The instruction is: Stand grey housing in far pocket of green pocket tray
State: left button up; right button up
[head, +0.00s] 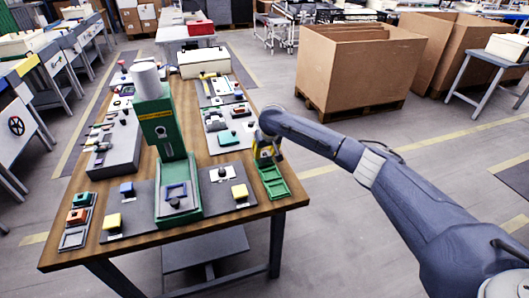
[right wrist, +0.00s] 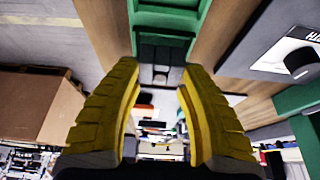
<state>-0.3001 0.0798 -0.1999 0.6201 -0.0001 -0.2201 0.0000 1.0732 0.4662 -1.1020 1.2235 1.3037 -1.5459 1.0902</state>
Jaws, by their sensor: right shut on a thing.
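The green pocket tray (head: 281,196) lies along the right edge of the wooden table, and its near pockets look empty. My right gripper (head: 266,155) is at the far end of this tray, pointing down. The green tray (right wrist: 205,14) shows right behind the housing there. The housing appears over or in the tray's far end; I cannot tell whether it touches the pocket floor. My left gripper is out of view.
Grey mats with a yellow block (head: 240,192) and a black knob lie left of the tray. A large cardboard box (head: 357,65) stands on the floor beyond the table's right side.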

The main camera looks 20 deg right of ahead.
jog(key=shift+f, duration=0.65)
jog(key=o, duration=1.3)
jog(key=shift+c, duration=0.2)
jog(key=v, duration=1.2)
